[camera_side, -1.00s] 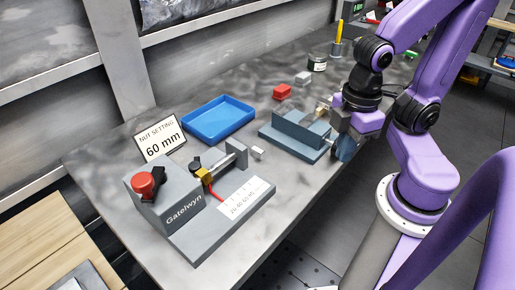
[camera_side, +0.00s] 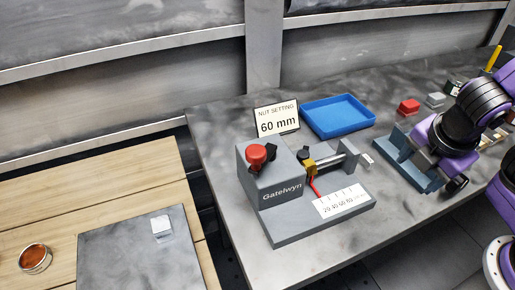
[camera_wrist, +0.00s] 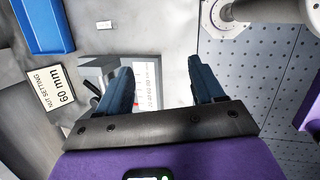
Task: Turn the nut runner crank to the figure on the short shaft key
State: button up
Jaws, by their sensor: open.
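The grey nut runner (camera_side: 282,191), marked Gatelwyn, stands on the bench. Its crank (camera_side: 258,155) has a red knob and a black arm on top. A red pointer (camera_side: 314,186) sits near the low end of its white scale (camera_side: 341,201); the exact reading is too small to tell. A card (camera_side: 277,121) behind reads "NUT SETTING 60 mm" and also shows in the wrist view (camera_wrist: 53,90). I cannot pick out a short shaft key. My gripper (camera_wrist: 162,92) is open and empty, right of the nut runner in the side view.
A blue tray (camera_side: 338,116) lies behind the nut runner. A blue-grey fixture (camera_side: 402,158) stands at the right beside my gripper. A red block (camera_side: 409,106) and a grey block (camera_side: 436,100) lie behind it. A wooden table (camera_side: 112,180) with a grey plate is at left.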

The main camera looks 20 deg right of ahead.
jog(key=w+a+r+n+t, duration=0.1)
jog(key=w+a+n+t, duration=0.1)
jog(key=w+a+n, duration=0.3)
jog(key=n+t+y, duration=0.1)
jog(key=n+t, duration=0.8)
jog(key=n, duration=0.2)
send_near(255, 151)
jog(key=x, duration=1)
jog(key=shift+w+d+f, duration=0.1)
jog(key=shift+d, duration=0.05)
grip_shut()
jog(key=shift+m, duration=0.3)
